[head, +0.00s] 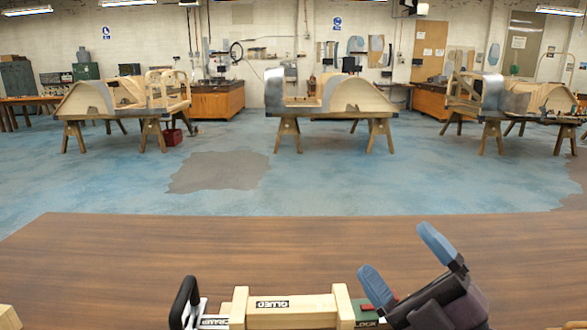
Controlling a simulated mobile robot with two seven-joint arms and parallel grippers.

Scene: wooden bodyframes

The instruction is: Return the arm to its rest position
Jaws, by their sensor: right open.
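My right gripper (405,265) is at the lower right of the head view, over the near part of the table. Its two blue fingers are spread apart with nothing between them. Its left finger is close to a green piece marked "LOCK" at the right end of a pale wooden frame (292,317); I cannot tell whether they touch. My left gripper does not show.
The brown wooden table (150,255) is bare beyond the frame. The frame bears a "GLUED" label. A black handle (185,297) stands at its left end. A pale block (9,317) is at the lower left corner. Wooden bodyframes (355,95) stand on trestles far behind.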

